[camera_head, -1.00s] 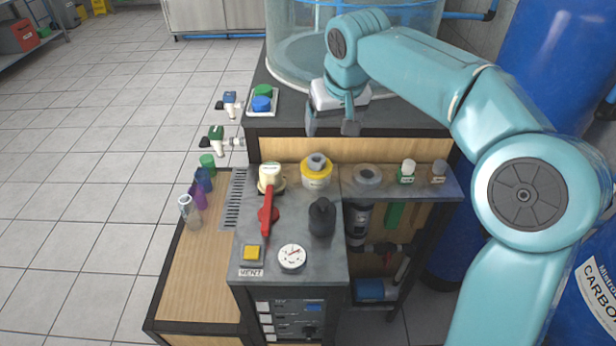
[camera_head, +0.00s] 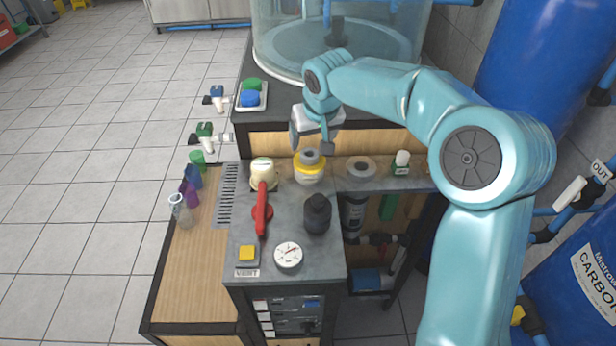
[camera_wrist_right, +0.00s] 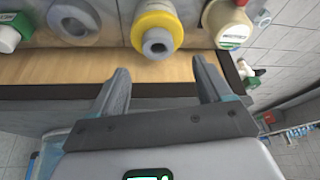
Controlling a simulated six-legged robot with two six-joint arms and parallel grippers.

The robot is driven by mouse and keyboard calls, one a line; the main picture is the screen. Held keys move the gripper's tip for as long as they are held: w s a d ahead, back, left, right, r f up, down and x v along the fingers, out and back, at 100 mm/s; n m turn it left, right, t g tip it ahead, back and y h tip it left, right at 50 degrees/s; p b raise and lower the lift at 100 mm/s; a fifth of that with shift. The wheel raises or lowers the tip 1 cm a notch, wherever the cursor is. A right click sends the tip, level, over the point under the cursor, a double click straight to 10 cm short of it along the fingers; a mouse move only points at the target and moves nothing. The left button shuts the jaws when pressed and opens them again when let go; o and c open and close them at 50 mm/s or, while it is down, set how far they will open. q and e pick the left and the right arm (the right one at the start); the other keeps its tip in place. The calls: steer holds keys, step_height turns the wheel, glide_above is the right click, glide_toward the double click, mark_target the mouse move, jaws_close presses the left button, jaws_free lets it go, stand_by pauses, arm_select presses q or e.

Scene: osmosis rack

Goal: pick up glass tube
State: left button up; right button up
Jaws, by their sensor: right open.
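A small clear glass tube (camera_head: 185,217) stands at the near end of a row of coloured pieces on the wooden shelf at the left. It is small and its outline is faint. My right gripper (camera_head: 311,143) is open and empty, just behind the yellow-collared fitting, up and to the right of the tube. In the right wrist view its two fingers (camera_wrist_right: 161,75) are spread with nothing between them, and the yellow-collared fitting (camera_wrist_right: 157,30) shows beyond them. The tube is not visible in the wrist view. My left gripper is out of view.
Purple, blue and green pieces (camera_head: 197,158) stand behind the tube. The grey panel (camera_head: 280,225) carries a red-handled valve (camera_head: 261,212), a black knob (camera_head: 317,212) and a gauge (camera_head: 288,255). A tray (camera_head: 251,96) with two caps lies behind. The shelf's front is clear.

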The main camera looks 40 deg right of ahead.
mark_target(311, 151)
steer(key=shift+d+f, duration=0.2)
steer(key=shift+f, duration=0.35)
steer(key=p+x, duration=0.1)
steer(key=x, duration=0.4)
steer(key=shift+f, duration=0.1)
steer(key=c, duration=0.9)
